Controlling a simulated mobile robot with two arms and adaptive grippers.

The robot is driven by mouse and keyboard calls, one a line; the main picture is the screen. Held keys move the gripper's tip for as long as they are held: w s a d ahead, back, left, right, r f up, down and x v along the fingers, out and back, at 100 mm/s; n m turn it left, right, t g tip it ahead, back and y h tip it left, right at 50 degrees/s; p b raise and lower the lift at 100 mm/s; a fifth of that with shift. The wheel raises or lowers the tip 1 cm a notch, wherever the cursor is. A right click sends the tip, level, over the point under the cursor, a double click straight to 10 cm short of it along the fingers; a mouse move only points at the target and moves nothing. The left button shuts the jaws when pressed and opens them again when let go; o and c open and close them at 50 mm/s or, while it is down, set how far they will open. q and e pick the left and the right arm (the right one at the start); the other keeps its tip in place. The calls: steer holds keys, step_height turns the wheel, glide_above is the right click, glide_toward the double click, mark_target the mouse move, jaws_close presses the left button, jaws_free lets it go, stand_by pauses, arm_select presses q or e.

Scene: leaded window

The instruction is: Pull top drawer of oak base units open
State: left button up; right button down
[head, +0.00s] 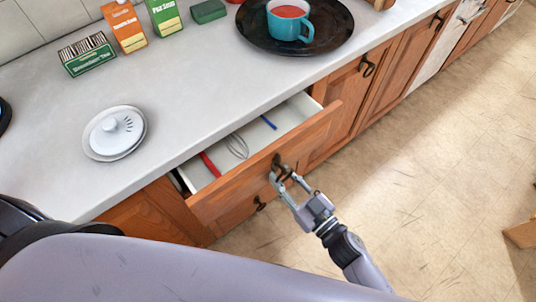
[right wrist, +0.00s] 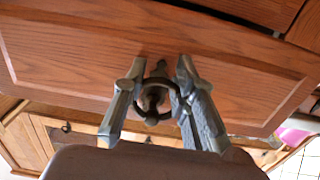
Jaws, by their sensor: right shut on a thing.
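The top drawer (head: 265,160) of the oak base units is partly pulled out, and its white inside shows below the counter edge. A whisk (head: 237,146), a red-handled utensil (head: 210,165) and a blue one (head: 268,122) lie in it. My right gripper (head: 282,177) is at the drawer front, shut on its dark ring handle (head: 277,163). In the right wrist view the handle (right wrist: 152,100) sits between the two fingers (right wrist: 155,95), against the oak drawer front (right wrist: 100,45). My left gripper is not in view; a large grey arm part of mine fills the lower left.
On the counter (head: 190,90) are a white lidded dish (head: 115,132), a tea box (head: 88,55), soup cartons (head: 125,28) and a teal mug (head: 290,18) on a dark plate (head: 335,38). Lower cupboards (head: 345,110) have dark handles.

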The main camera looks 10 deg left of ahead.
steer(key=p+v, duration=0.2)
steer(key=v, duration=1.5)
steer(key=shift+s+d+p, duration=0.2)
steer(key=shift+s+p, duration=0.1)
steer(key=shift+p, duration=0.05)
steer(key=c, duration=1.2)
jaws_free()
steer(key=shift+c, duration=0.2)
steer(key=shift+d, duration=0.1)
steer(key=v, duration=1.2)
steer(key=shift+f, duration=0.1)
